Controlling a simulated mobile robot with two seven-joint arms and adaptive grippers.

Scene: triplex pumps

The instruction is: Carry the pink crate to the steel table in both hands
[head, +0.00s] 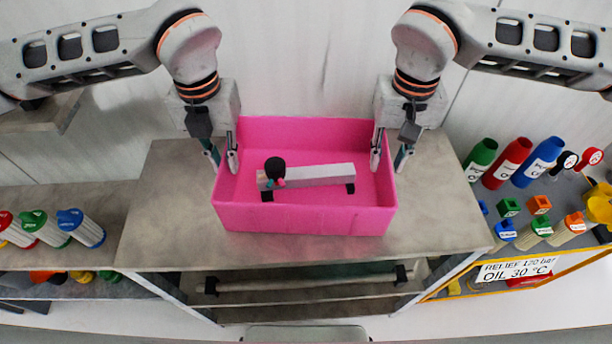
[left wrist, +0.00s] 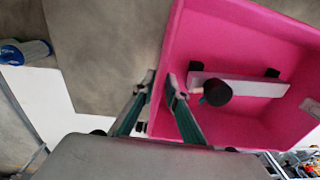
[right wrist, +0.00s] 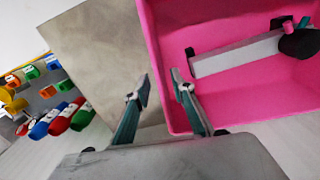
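The pink crate (head: 300,218) stands on a grey, metal-looking table (head: 160,215); I cannot tell if this is the steel table. A pale grey bar with dark feet and a black round knob lies inside the crate. My left gripper (head: 222,158) is at the crate's left wall, one finger outside and one inside; its fingers are apart in the left wrist view (left wrist: 161,84). My right gripper (head: 388,160) is at the right wall in the same way, its fingers apart in the right wrist view (right wrist: 160,82). The crate rests on the table.
Red, green and blue capped cylinders (head: 75,225) lie on a lower surface at left. Coloured bottles (head: 510,162) and small blocks fill a shelf at right, above a lettered sign (head: 515,270). A pale wall (head: 310,60) stands behind. The table is bare on both sides of the crate.

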